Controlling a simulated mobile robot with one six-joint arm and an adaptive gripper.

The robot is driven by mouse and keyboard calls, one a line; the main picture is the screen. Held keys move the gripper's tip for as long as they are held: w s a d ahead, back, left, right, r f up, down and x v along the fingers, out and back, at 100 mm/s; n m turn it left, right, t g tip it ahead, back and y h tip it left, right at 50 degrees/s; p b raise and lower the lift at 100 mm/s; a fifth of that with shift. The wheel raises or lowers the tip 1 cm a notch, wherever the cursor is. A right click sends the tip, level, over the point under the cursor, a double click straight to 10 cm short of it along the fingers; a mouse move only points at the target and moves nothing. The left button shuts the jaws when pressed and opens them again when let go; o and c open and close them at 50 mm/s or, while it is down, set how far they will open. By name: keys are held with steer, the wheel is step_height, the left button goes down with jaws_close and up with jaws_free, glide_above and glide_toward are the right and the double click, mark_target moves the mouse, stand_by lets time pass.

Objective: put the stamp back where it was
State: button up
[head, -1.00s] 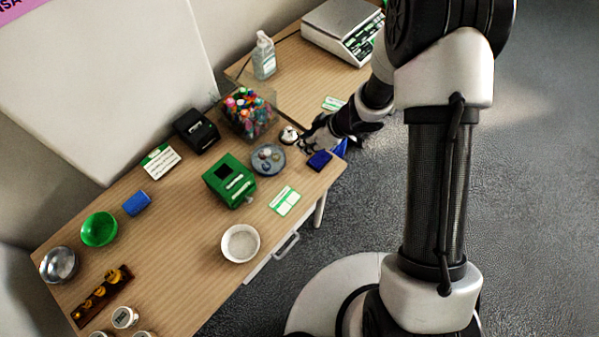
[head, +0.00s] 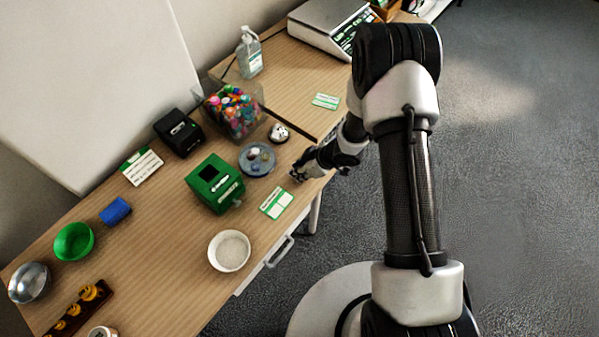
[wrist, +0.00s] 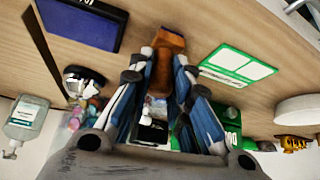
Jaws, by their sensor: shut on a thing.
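In the wrist view the stamp (wrist: 168,41), an orange-brown wooden piece with a block-like end, is held between the blue-padded fingers of my gripper (wrist: 160,78). Its block end points out past the fingertips; whether it touches the table is unclear. A dark blue ink pad (wrist: 80,22) lies to the left of the stamp, and a green-and-white card (wrist: 237,65) lies to the right. In the head view my gripper (head: 298,173) is at the table's right front edge, beside the round dish (head: 257,172). The stamp and ink pad are hidden there.
The bell (head: 279,133), green box (head: 214,184) and green-and-white card (head: 276,203) are close to my gripper. The marker bin (head: 234,112) stands behind. A white bowl (head: 229,251) is nearer the front. Bare wood lies around the card.

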steer(key=o, duration=0.8)
steer(key=shift+f, duration=0.25)
steer(key=shift+o, duration=0.2)
